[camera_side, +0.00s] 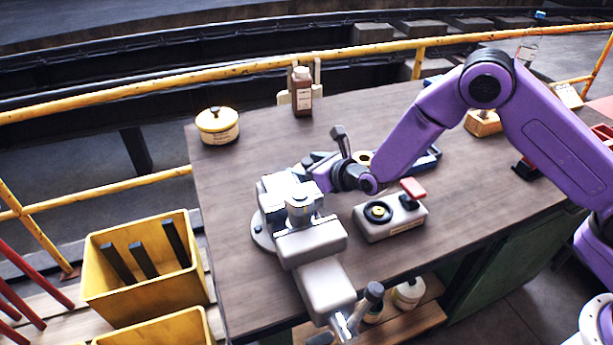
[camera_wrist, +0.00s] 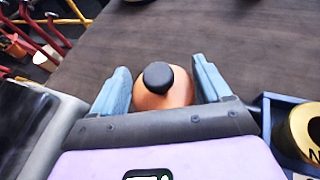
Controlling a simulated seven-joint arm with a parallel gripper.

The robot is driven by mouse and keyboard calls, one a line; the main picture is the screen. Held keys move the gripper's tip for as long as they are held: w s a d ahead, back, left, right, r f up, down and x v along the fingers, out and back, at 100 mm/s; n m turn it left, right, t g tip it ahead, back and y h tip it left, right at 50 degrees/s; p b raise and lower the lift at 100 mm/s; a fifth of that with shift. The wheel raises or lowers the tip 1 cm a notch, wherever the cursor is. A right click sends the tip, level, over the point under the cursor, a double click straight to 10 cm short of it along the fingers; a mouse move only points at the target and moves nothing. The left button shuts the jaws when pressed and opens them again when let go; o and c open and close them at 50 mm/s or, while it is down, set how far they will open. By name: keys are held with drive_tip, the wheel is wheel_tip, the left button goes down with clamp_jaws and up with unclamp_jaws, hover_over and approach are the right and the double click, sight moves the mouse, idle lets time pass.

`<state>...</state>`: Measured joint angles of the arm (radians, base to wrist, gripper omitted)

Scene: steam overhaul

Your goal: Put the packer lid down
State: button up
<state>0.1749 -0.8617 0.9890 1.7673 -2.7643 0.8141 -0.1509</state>
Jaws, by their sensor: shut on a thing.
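The packer lid (camera_wrist: 165,92), a copper-orange dome with a black knob (camera_wrist: 158,77), sits between the two blue fingers of my gripper (camera_wrist: 163,78) in the wrist view. The gripper is shut on it. The fingers hide part of its sides, and its lower edge is hidden by the gripper body. In the side view my gripper (camera_side: 317,162) is over the table, just behind the grey vise (camera_side: 303,215). I cannot make out the lid there, nor tell whether it touches the wooden tabletop (camera_side: 240,178).
A blue tray (camera_side: 430,157) lies right of my gripper; a brass ring (camera_wrist: 304,132) shows in it. A grey block (camera_side: 400,222) with a red-topped lever stands in front. A yellow lidded pot (camera_side: 217,125) and brown bottle (camera_side: 302,91) stand behind. The tabletop's left part is clear.

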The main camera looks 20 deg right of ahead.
wheel_tip(320, 180, down, 3)
drive_tip(key=shift+w+f, duration=0.15)
drive_tip(key=shift+f, duration=0.05)
drive_tip(key=o, duration=0.9)
drive_tip(key=shift+s+d+r, duration=0.15)
drive_tip(key=shift+s+r, duration=0.1)
drive_tip(key=shift+s, duration=0.25)
drive_tip(key=shift+r+v, duration=0.25)
drive_tip(key=shift+v, duration=0.85)
wheel_tip(320, 180, up, 5)
drive_tip(key=shift+w, duration=0.2)
drive_tip(key=shift+r, duration=0.7)
